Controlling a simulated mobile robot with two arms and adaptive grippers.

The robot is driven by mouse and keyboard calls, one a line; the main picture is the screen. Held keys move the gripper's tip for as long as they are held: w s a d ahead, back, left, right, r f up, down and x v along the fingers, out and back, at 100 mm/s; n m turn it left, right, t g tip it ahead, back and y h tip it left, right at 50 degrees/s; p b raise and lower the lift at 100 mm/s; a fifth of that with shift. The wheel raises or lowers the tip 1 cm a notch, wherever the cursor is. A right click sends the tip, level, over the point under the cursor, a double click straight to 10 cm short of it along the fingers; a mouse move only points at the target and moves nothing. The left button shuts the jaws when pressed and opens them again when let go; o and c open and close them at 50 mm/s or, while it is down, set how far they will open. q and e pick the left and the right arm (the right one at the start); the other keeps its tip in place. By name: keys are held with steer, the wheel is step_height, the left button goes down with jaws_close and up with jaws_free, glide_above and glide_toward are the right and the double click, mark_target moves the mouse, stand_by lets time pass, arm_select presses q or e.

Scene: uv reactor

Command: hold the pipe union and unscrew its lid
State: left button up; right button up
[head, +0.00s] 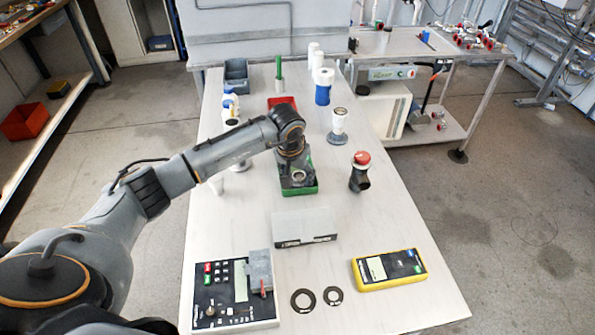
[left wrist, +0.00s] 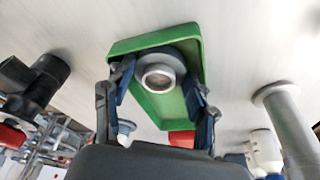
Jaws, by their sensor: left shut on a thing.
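The pipe union is a grey round fitting with a pale open centre. It stands in a green tray (head: 301,191), and in the left wrist view I see the union (left wrist: 158,77) end-on. The same tray (left wrist: 155,43) surrounds it there. My left gripper (head: 297,172) reaches down over the tray, and its blue-padded fingers (left wrist: 162,92) are shut on the union from both sides. In the head view the gripper hides most of the union. I cannot make out a separate lid. My right gripper is not in view.
A black pipe fitting with a red cap (head: 361,170) stands right of the tray. A control box (head: 233,291), two black rings and a yellow meter (head: 388,269) lie nearer. A white-and-grey cylinder (head: 338,124) stands behind. Bare table lies between them.

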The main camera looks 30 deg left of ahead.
arm_select(q)
steer(key=shift+f+b, duration=0.2)
steer(key=shift+b, duration=0.1)
steer(key=o, duration=1)
steer(key=shift+r, duration=0.1)
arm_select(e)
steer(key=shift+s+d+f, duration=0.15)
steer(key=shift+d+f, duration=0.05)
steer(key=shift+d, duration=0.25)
arm_select(q)
steer(key=shift+r, duration=0.1)
steer(key=b+v, duration=0.1)
steer(key=v, duration=1.1)
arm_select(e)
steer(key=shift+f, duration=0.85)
